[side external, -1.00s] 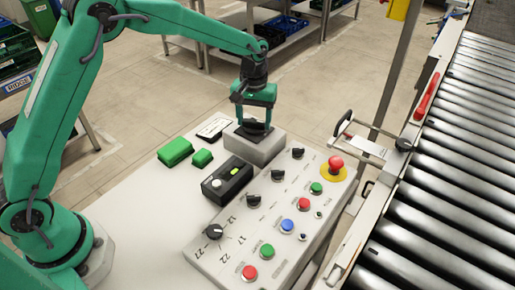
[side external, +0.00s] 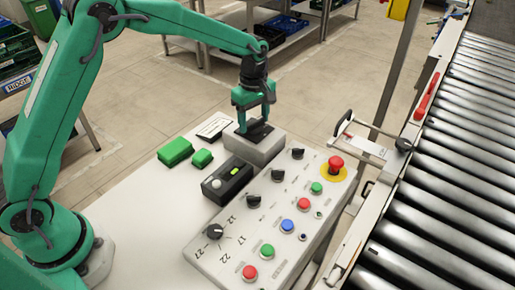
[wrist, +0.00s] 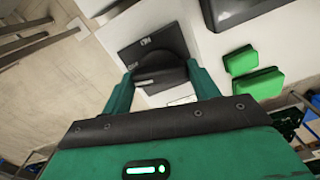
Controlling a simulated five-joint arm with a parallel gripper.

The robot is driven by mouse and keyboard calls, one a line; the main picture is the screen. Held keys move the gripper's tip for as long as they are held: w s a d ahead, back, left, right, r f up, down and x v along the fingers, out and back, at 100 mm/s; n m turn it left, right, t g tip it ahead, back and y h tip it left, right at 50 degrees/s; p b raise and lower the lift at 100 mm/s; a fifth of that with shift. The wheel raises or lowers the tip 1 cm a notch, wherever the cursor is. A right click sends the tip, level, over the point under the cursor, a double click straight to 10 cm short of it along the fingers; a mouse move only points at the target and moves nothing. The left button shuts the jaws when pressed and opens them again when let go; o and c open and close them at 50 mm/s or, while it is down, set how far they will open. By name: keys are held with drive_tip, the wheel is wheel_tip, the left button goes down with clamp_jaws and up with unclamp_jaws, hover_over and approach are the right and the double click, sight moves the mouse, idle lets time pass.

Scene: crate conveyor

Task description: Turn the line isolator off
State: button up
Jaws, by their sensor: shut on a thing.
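The line isolator is a grey box (side external: 264,150) with a black top plate and a black rotary handle, near the far edge of the white table. In the wrist view its dark plate (wrist: 150,42) carries small white lettering too small to read. The rounded black handle (wrist: 160,68) sits between my two green fingers. My gripper (side external: 254,121) points down over the isolator and is shut on the handle. In the side external view the fingers partly hide the handle.
Left of the isolator lie green blocks (side external: 174,152) and a white label plate. A black box (side external: 227,181) and a sloped control panel (side external: 205,262) with knobs, buttons and a red emergency stop (side external: 336,164) stand nearer. A roller conveyor (side external: 450,170) runs along the right.

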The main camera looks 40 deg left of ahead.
sight(254, 120)
drive_tip(key=shift+r+n, duration=0.1)
drive_tip(key=shift+n, duration=1.1)
drive_tip(key=o, duration=1)
drive_tip(key=shift+r, duration=0.1)
wheel_tip(254, 120, up, 7)
drive_tip(key=shift+r, duration=0.3)
